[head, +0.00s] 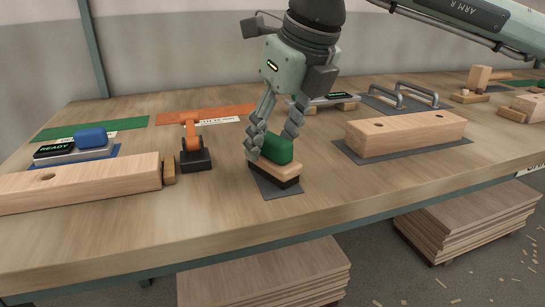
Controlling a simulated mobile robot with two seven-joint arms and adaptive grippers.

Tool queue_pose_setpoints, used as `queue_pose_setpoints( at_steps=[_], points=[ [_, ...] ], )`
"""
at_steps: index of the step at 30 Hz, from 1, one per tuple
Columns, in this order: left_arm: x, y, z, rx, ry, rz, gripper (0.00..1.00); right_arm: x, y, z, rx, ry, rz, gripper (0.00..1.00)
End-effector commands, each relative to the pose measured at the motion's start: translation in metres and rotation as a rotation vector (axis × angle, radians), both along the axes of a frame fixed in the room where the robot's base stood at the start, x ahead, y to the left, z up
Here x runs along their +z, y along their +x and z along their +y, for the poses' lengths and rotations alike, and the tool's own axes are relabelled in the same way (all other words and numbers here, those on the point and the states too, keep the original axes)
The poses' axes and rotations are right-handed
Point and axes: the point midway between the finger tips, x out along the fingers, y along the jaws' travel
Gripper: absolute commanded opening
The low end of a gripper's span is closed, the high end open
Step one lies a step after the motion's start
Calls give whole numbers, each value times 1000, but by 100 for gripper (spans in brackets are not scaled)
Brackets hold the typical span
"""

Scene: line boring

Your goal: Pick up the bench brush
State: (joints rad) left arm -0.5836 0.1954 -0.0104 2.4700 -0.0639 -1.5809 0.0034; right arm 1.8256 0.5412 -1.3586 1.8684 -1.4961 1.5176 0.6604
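The bench brush (276,172) has a green grip on a pale wooden block with dark bristles below. It sits upright on a small grey mat (289,194) near the middle of the bench. My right gripper (272,147) reaches down over it from above, with one finger at the left of the green grip and the other at its far right side. I cannot tell whether the fingers press on the grip. The brush appears to rest on the mat. My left gripper is out of view.
An orange tool with a black base (196,160) stands left of the brush. A drilled wooden block (80,184) lies further left, another (405,134) on the right. A metal-handled item (402,97) is behind. The bench front (330,207) is clear.

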Motion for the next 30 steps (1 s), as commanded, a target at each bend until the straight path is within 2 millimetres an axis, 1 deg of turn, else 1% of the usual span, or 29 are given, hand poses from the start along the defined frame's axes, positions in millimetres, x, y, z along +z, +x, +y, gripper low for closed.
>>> queue_pose_setpoints(
  at_steps=[1, 11, 19, 23, 26, 30],
  points=[
    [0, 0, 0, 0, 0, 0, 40, 0, 0, 0, 0, 0, 0, 41],
    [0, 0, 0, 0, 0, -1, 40, 0, 0, 0, 0, 0, 0, 0],
    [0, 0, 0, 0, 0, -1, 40, 1, 0, 0, 0, 1, -1, 0],
    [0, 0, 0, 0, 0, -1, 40, 5, 0, 0, 0, 1, -2, 0],
    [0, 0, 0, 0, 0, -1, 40, 14, 1, 0, 0, 1, -3, 0],
    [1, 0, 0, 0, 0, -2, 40, 36, 0, 1, 0, 2, -4, 0]
  ],
)
